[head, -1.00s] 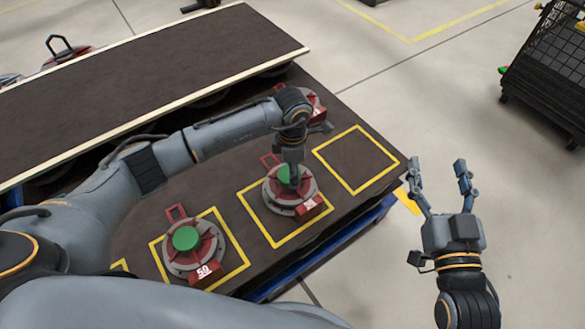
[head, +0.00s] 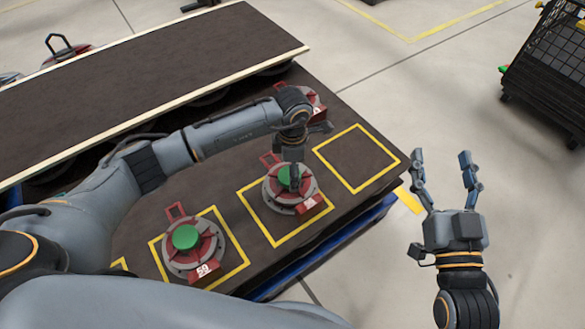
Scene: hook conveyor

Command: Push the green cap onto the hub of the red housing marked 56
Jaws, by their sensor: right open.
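A red and grey housing (head: 277,199) stands in the middle yellow square with a green cap (head: 284,178) at its centre. Its label is too small to read surely. My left gripper (head: 295,184) points down at this cap and partly covers it; whether its fingers are open or shut, and how fully the cap sits, I cannot tell. Another housing (head: 180,262) with a green cap (head: 186,237) stands in the left square; its label looks like 59 or 50. My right gripper (head: 443,183) is open and empty, off the bench's right side.
The dark bench (head: 325,215) has an empty yellow square (head: 357,158) on the right. Another red housing (head: 316,104) is partly hidden behind my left arm. A raised dark belt (head: 150,80) runs behind. A black mesh cart (head: 545,75) stands on the floor at right.

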